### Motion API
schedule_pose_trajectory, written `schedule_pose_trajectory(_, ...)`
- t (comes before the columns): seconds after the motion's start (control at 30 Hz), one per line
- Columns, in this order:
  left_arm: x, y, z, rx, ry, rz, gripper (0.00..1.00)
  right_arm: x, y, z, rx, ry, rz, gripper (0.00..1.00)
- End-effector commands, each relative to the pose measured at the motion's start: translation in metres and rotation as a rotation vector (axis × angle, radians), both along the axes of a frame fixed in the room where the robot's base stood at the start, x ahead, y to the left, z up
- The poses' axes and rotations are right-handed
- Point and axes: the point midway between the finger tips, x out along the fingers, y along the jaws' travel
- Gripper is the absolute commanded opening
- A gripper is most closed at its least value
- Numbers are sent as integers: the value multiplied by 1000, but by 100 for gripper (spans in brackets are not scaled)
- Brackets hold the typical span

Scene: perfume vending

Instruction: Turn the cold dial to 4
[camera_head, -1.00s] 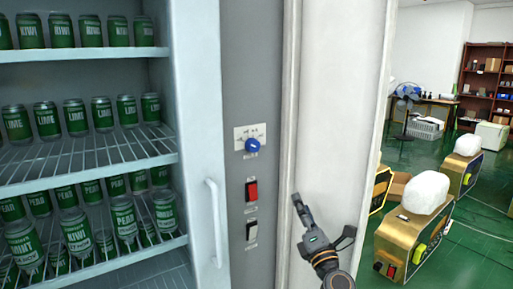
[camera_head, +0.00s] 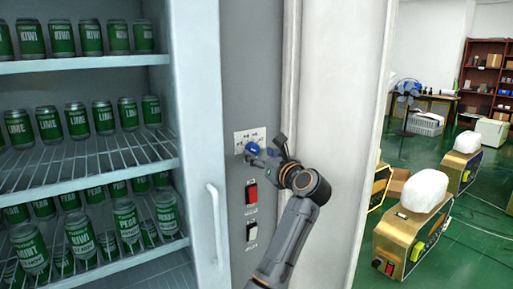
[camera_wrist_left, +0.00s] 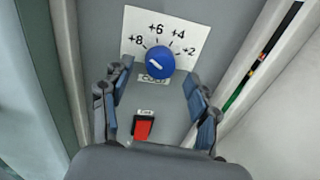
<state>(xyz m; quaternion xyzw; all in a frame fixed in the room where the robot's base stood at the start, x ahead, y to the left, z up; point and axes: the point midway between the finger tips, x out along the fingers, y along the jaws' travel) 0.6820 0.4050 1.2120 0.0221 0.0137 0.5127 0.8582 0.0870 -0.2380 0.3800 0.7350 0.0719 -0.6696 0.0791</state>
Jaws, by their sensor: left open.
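The cold dial is a round blue knob (camera_head: 252,148) on a white plate (camera_head: 242,135) on the grey panel beside the fridge. In the left wrist view the knob (camera_wrist_left: 160,61) has a short white slanted line, and +8, +6, +4 and +2 are printed in an arc above it. I cannot tell exactly which number the line marks. My left gripper (camera_head: 268,149) is in front of the panel by the dial. In the left wrist view its open fingers (camera_wrist_left: 157,82) stand on both sides, just below the knob. I cannot tell whether they touch it. My right gripper is not in view.
A red switch (camera_head: 251,192) and a dark switch (camera_head: 252,231) are below the dial. The white fridge handle (camera_head: 215,225) stands out to the left. Shelves of green cans (camera_head: 78,122) fill the fridge. Gold machines (camera_head: 410,245) stand on the floor at right.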

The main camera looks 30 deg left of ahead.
Motion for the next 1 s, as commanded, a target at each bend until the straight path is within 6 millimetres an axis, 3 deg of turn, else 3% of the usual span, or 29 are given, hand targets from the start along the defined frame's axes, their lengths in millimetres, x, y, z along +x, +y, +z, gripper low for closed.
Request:
schedule_pose_trajectory(0.2,11,21,1,1,0,1,60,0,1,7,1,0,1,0)
schedule_pose_trajectory(0.57,14,25,0,0,0,-1,60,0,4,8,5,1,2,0)
schedule_pose_trajectory(0.83,14,25,0,0,1,0,6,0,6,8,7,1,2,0)
schedule_pose_trajectory(1.0,14,25,0,2,4,-1,6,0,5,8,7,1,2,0)
